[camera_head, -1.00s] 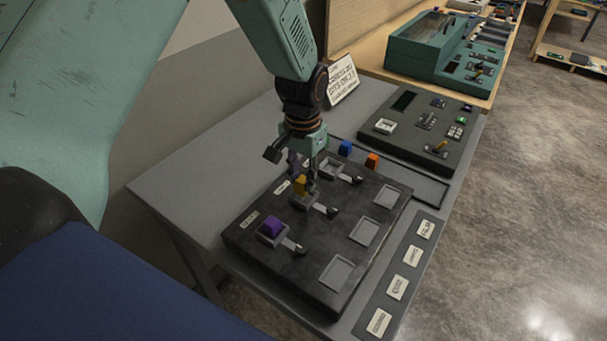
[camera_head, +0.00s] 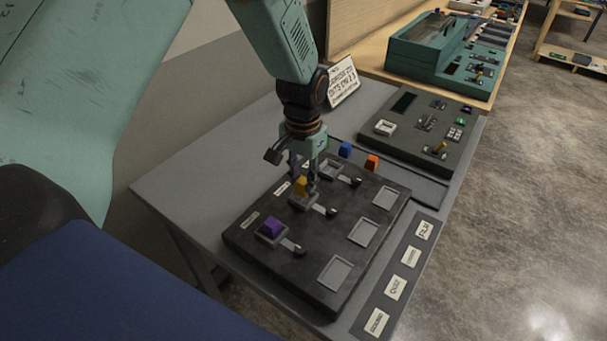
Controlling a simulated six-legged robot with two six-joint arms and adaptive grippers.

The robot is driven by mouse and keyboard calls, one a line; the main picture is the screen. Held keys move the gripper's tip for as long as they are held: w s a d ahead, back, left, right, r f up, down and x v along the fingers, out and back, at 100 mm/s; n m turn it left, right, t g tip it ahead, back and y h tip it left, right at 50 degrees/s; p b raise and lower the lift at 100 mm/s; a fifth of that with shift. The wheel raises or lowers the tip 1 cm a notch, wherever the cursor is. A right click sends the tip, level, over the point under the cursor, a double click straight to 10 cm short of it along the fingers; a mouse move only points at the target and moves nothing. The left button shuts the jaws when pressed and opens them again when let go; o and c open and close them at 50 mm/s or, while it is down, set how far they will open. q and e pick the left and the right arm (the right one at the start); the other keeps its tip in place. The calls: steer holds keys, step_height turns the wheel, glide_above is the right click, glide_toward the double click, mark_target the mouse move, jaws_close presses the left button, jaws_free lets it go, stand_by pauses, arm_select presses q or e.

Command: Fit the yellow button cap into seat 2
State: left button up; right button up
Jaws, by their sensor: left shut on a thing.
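The yellow button cap (camera_head: 301,186) is held between the fingers of my left gripper (camera_head: 303,180). It is at the middle seat (camera_head: 304,203) of the left row on the black console (camera_head: 315,250). I cannot tell whether the cap is fully down in the seat; the fingers hide part of it. A purple cap (camera_head: 271,227) sits in the near seat of that row. The far seat (camera_head: 331,170) of the row looks empty. My right gripper is not in view.
A blue cap (camera_head: 345,149) and an orange cap (camera_head: 372,162) stand behind the console. Small levers (camera_head: 332,211) stand beside the seats. A second panel (camera_head: 410,145) lies farther back. A sign (camera_head: 342,81) stands at the table's back. Label plates (camera_head: 410,257) lie at the right.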

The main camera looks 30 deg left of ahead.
arm_select(q)
steer(key=shift+w+a+f, duration=0.1)
steer(key=shift+a, duration=0.1)
steer(key=shift+d, duration=0.15)
steer(key=shift+d, duration=0.1)
stand_by(0.4)
steer(key=shift+d, duration=0.1)
stand_by(0.6)
steer(key=shift+f, duration=0.15)
steer(key=shift+f, duration=0.25)
steer(key=shift+f, duration=0.1)
stand_by(0.5)
steer(key=shift+f, duration=0.4)
stand_by(0.5)
